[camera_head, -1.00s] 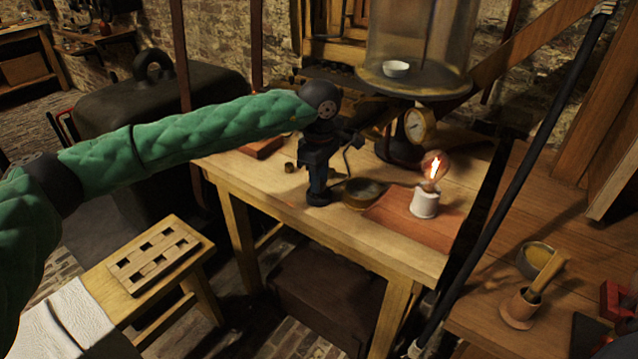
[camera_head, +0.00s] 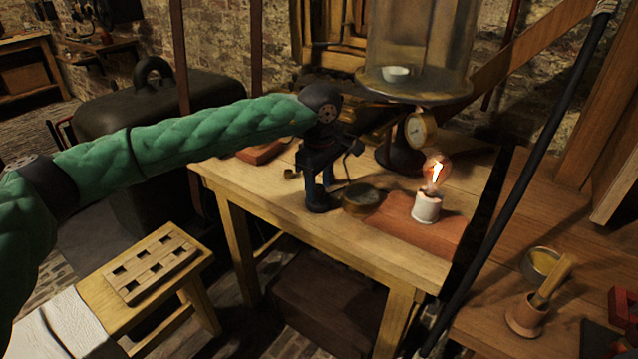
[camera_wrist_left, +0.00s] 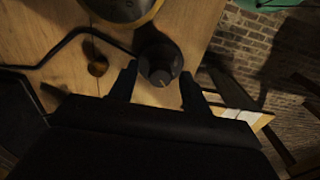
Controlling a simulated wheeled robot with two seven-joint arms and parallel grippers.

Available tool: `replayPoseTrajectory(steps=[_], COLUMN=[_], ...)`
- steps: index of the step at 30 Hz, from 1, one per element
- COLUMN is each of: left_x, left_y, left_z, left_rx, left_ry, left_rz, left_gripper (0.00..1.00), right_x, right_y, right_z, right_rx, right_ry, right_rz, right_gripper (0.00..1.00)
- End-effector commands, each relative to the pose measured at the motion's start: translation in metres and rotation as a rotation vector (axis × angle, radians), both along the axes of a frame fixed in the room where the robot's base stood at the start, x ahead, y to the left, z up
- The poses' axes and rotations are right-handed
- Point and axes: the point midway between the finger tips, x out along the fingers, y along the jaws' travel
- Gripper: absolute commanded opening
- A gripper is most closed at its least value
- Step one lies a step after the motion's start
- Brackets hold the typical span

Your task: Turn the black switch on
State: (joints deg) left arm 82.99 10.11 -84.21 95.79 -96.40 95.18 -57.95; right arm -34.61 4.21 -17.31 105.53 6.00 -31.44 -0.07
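The black switch (camera_head: 320,203) is a small round dark fitting near the front edge of the wooden table, below my left gripper (camera_head: 318,180). In the left wrist view the round switch (camera_wrist_left: 160,62) lies between the two spread fingers of my left gripper (camera_wrist_left: 157,90), slightly beyond their tips. The fingers are open; whether either one touches the switch cannot be told. A glass bulb (camera_head: 437,172) on a white socket (camera_head: 426,206) glows at the right of the table. My right gripper is out of view.
A round brass-rimmed dish (camera_head: 362,197) stands close to the right of the switch. A glass bell jar (camera_head: 420,45) on a dark stand with a gauge (camera_head: 421,129) is behind. A black rod (camera_head: 507,180) slants across the right side.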

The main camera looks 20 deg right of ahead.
Motion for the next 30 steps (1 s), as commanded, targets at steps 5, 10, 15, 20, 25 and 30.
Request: replayPoseTrajectory(steps=[5, 10, 15, 20, 25, 30], left_x=[0.0, 0.0, 0.001, 0.001, 0.001, 0.0], left_y=[0.0, 0.0, 0.0, 0.0, 0.0, 0.0], left_z=[0.0, 0.002, 0.014, 0.037, 0.063, 0.077], left_rx=[0.0, 0.001, 0.0, -0.001, 0.0, -0.001], left_ry=[0.0, -0.001, -0.002, -0.002, -0.001, -0.001], left_rz=[0.001, 0.001, 0.001, 0.001, 0.001, 0.0], left_gripper=[0.48, 0.48, 0.48, 0.48, 0.48, 0.48], right_x=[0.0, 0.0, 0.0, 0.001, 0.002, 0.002], right_y=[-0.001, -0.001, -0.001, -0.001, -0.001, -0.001], right_z=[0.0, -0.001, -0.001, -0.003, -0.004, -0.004], right_rx=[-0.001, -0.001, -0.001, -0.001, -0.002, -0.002], right_ry=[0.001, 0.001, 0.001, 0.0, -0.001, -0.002], right_rz=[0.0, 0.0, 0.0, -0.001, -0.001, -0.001], right_gripper=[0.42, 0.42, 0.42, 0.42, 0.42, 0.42])
